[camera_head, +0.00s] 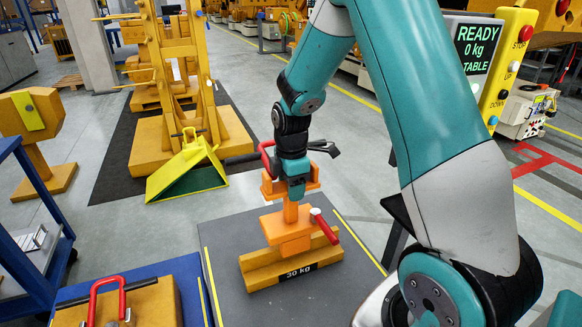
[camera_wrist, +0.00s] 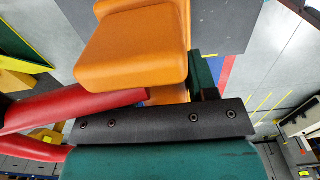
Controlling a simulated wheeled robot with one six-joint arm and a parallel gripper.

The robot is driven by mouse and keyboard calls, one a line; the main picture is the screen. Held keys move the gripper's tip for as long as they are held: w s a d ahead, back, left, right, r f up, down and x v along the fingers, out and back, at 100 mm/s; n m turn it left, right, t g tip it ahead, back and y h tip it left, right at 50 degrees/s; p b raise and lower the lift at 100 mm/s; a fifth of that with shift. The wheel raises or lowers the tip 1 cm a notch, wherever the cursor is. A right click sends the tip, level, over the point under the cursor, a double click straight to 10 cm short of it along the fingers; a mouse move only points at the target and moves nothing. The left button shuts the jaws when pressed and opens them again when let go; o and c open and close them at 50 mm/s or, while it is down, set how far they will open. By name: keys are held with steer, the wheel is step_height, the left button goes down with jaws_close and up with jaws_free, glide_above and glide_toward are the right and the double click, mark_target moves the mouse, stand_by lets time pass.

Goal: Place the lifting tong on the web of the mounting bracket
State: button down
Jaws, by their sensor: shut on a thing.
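My gripper (camera_head: 291,186) is shut on the orange lifting tong (camera_head: 290,213). The tong hangs upright below it, with a red lever (camera_head: 325,226) sticking out at its right. The yellow mounting bracket (camera_head: 258,272), labelled 30 kg, lies on a dark grey platform. The tong's lower body overlaps the bracket's upright web in the head view. I cannot tell whether it straddles or touches the web. In the wrist view an orange block of the tong (camera_wrist: 130,50) is close beside a dark finger, with a red bar (camera_wrist: 75,107) at left.
The dark platform (camera_head: 330,300) has yellow edge lines. A blue-edged stand with a yellow block and red handle (camera_head: 106,285) is at front left. A yellow frame (camera_head: 172,75) and a green-yellow wedge (camera_head: 187,170) stand behind. A display (camera_head: 475,45) reads READY, 0 kg, TABLE.

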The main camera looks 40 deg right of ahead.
steer(key=shift+w+f, duration=0.1)
steer(key=shift+f, duration=2.25)
steer(key=shift+c, duration=2)
jaws_free()
step_height(320, 180, up, 11)
steer(key=shift+r, duration=0.2)
steer(key=s+a+r+m+y, duration=0.1)
steer(key=s+a+r+m, duration=0.1)
steer(key=s+a+r, duration=0.3)
steer(key=s+a+r+m+y, duration=0.1)
steer(key=s+a, duration=0.1)
steer(key=a, duration=0.6)
steer(key=s+a+r+m+y, duration=0.1)
steer(key=s+a+m, duration=0.1)
steer(key=s+a, duration=0.2)
steer(key=s+a+r+m+y, duration=0.1)
steer(key=s+a, duration=0.4)
steer(key=s, duration=0.6)
steer(key=shift+s+a+r+m, duration=0.25)
steer(key=shift+r+m, duration=0.35)
steer(key=shift+m, duration=0.3)
